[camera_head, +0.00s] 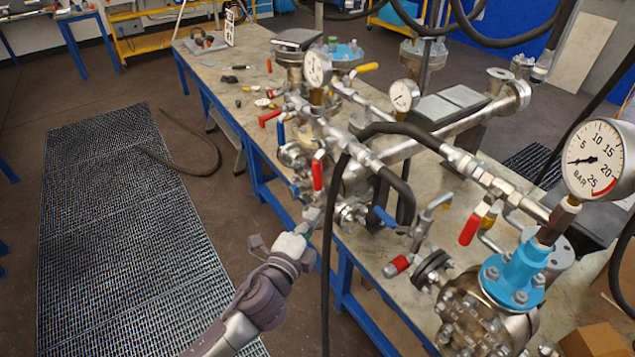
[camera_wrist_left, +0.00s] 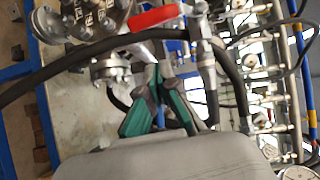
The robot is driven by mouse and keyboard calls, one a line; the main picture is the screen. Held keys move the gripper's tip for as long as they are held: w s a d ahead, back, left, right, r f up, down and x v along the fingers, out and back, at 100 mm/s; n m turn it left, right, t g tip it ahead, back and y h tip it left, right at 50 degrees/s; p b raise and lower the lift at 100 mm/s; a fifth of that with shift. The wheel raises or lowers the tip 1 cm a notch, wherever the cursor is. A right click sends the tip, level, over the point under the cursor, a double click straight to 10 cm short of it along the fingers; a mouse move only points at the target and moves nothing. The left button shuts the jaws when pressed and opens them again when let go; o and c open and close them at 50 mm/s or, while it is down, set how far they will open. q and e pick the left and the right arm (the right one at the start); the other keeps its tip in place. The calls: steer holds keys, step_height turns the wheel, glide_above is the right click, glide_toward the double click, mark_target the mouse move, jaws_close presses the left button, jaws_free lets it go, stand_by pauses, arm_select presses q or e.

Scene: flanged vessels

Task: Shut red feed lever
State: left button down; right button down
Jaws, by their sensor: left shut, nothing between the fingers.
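A red lever (camera_head: 317,176) stands upright on the pipework at the near edge of the bench, just above my left gripper (camera_head: 309,222). A red lever (camera_wrist_left: 156,17) also shows in the left wrist view, lying nearly across the picture just beyond the fingers. My left gripper (camera_wrist_left: 157,82) has its green-sided fingers together and empty, with a visible gap to the lever in that view. I cannot tell from the head view whether the fingers touch the pipe fittings. Other red handles show on the bench, one at the right (camera_head: 470,229) and one farther back (camera_head: 269,117). My right gripper is out of view.
A black hose (camera_head: 326,270) hangs just right of my left gripper. Blue levers (camera_head: 281,132), a pressure gauge (camera_head: 594,159) and flanged pipes crowd the bench (camera_head: 215,68).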

mark_target(318, 188)
arm_select(q)
steer(key=w, duration=0.3)
steer(key=w+p, duration=0.1)
steer(key=w, duration=0.6)
steer(key=shift+w+d+f+p, duration=0.15)
steer(key=shift+d+f+p, duration=0.1)
steer(key=shift+d+p, duration=0.15)
